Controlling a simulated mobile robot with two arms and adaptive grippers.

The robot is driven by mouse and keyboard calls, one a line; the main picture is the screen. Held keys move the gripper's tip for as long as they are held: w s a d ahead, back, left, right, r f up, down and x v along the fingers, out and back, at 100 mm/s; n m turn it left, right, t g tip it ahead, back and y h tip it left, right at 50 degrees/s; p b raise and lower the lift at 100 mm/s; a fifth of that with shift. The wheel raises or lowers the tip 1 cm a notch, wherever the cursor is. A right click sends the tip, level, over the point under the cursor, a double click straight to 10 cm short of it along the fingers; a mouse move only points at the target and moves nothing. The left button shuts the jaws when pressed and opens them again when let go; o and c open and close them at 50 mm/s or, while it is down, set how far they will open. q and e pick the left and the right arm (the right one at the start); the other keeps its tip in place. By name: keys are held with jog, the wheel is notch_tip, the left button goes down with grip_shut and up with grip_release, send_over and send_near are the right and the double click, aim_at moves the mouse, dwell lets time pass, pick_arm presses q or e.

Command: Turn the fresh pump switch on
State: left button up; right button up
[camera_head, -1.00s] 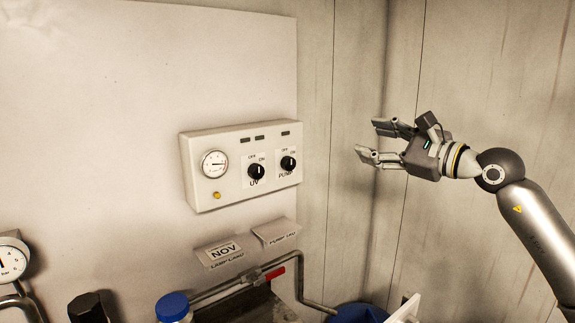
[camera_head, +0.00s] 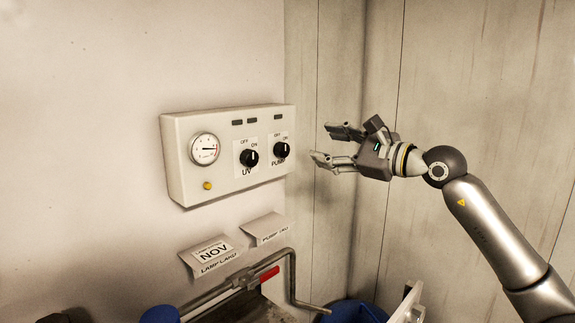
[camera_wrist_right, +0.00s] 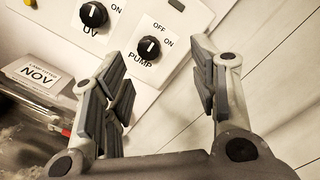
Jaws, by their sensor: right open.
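The pump switch (camera_head: 281,149) is a black rotary knob with a white mark, labelled PUMP with OFF and ON, at the right of a white wall-mounted control box (camera_head: 225,183). It also shows between and beyond the fingers in the right wrist view (camera_wrist_right: 149,48). Its white mark points up, near OFF. My right gripper (camera_head: 323,146) is open and empty, to the right of the knob and apart from it. Its fingers point left toward the box in the head view. My left gripper is not in view.
Left of the pump knob are a UV knob (camera_head: 249,158) and a round gauge (camera_head: 204,149). Paper labels (camera_head: 211,254) hang below the box. A pipe with a red-handled valve (camera_head: 267,275) runs beneath. The wall panels at right are bare.

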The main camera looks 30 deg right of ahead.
aim_at(286, 151)
jog(key=w+a+f+p, duration=0.1)
jog(key=w, duration=0.2)
jog(key=w+a+f+p, duration=0.1)
jog(key=w, duration=0.2)
jog(key=w+a+p, duration=0.1)
jog(key=w+a, duration=0.1)
jog(key=w, duration=0.1)
jog(key=shift+w+f, duration=0.15)
jog(key=shift+f, duration=0.25)
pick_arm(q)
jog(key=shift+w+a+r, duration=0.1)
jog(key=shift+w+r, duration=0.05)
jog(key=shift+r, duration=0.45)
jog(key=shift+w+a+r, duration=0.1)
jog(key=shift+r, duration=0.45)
pick_arm(e)
jog(key=shift+w+a+f, duration=0.2)
jog(key=shift+w, duration=0.4)
jog(key=shift+c, duration=0.2)
jog(key=c, duration=1)
